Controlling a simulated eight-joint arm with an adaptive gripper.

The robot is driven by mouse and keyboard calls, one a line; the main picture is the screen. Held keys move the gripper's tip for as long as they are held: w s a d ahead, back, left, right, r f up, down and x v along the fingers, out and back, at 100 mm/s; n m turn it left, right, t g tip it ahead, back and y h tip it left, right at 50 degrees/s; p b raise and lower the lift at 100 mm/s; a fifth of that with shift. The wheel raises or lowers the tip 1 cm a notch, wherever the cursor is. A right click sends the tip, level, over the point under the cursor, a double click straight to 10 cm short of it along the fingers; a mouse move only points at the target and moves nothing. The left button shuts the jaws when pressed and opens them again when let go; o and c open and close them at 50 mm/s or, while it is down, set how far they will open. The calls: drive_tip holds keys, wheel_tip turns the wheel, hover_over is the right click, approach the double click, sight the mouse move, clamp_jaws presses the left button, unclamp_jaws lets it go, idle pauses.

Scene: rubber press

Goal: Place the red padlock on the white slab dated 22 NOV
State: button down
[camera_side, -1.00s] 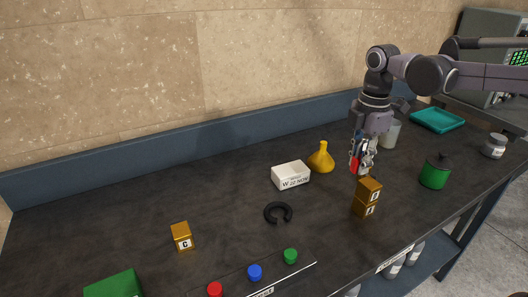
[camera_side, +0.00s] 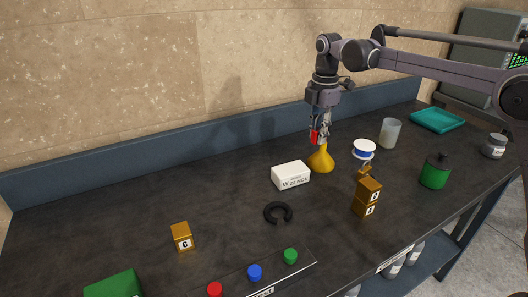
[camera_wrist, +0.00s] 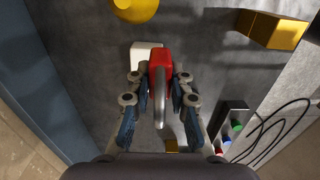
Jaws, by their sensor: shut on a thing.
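My gripper (camera_side: 320,134) is shut on the red padlock (camera_side: 314,137) and holds it in the air. In the side view it hangs above or behind the yellow flask (camera_side: 321,160). In the wrist view the padlock (camera_wrist: 160,65) sits between my fingers, red body outward and grey shackle toward the palm. The white slab (camera_side: 290,176), marked "W 22 NOV", lies on the bench just left of the flask. In the wrist view a white block (camera_wrist: 146,54), partly hidden behind the padlock, is likely this slab. Nothing shows on the slab's top.
A black open ring (camera_side: 278,213) lies in front of the slab. Stacked gold blocks (camera_side: 367,198), a white-and-blue spool (camera_side: 364,152), a cup (camera_side: 390,133) and a green canister (camera_side: 435,172) stand to the right. Gold block C (camera_side: 182,237) and a button panel are at front left.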

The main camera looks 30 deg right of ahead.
hover_over(290, 169)
wheel_tip(290, 169, down, 4)
drive_tip(key=shift+f, duration=2.15)
drive_tip(key=shift+f, duration=0.15)
drive_tip(key=c, duration=1.2)
unclamp_jaws()
